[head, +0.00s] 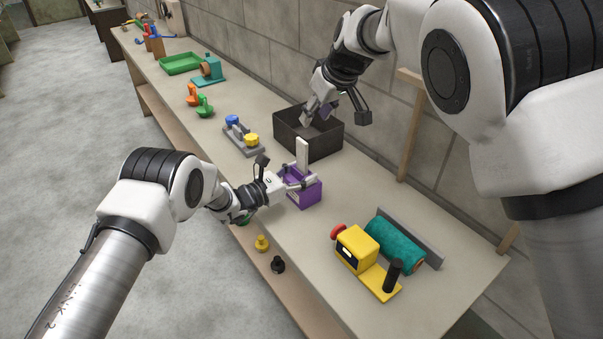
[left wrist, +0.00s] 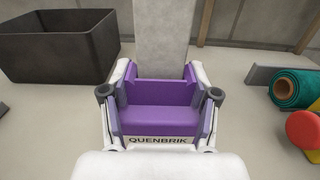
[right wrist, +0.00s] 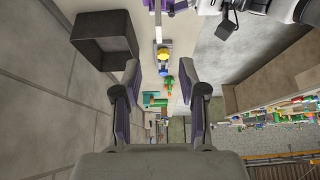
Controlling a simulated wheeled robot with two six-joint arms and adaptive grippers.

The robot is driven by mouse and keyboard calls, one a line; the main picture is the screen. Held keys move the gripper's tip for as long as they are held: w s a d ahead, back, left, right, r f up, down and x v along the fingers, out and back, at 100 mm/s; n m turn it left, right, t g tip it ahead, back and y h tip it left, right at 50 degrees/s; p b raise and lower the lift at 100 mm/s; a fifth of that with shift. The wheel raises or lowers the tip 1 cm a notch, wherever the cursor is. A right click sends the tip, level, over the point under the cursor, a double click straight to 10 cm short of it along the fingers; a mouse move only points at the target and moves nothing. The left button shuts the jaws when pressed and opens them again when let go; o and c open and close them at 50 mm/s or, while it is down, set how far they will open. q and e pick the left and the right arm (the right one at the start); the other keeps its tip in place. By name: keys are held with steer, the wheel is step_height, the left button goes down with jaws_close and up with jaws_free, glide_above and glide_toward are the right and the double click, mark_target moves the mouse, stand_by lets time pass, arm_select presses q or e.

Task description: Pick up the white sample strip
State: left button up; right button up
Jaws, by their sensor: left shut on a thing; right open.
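The white sample strip (head: 302,155) stands upright at the purple box (head: 305,194) on the bench. In the left wrist view the pale strip (left wrist: 161,42) rises behind the front of the purple box (left wrist: 158,118), which is marked QUENBRIK; the strip's lower end is hidden. My left gripper (head: 297,184) is shut on the purple box, with one finger on each side. My right gripper (head: 318,112) is open and empty, over the dark open box and apart from the strip. Its spread fingers show in the right wrist view (right wrist: 165,90).
The dark open box (head: 310,150) stands just behind the strip. A yellow device (head: 357,250) and a teal roll (head: 396,245) are to the right. A grey holder with blue and yellow knobs (head: 243,139) is to the left. A stone wall closes off the back.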

mark_target(307, 149)
steer(key=shift+c, duration=0.2)
steer(key=w+d+f+m+t+h, duration=0.2)
steer(key=w+d+f+t+h, duration=0.1)
steer(key=w+d+f+t, duration=0.5)
steer(key=s+a+f+n+t+y, duration=0.2)
steer(key=s+a+f+y, duration=0.2)
steer(key=s+a+y, duration=0.45)
steer(key=shift+y, duration=0.85)
steer(key=x, duration=0.5)
steer(key=shift+w+d+r, duration=0.1)
steer(key=shift+w+r, duration=0.1)
steer(key=shift+w, duration=0.35)
jaws_close()
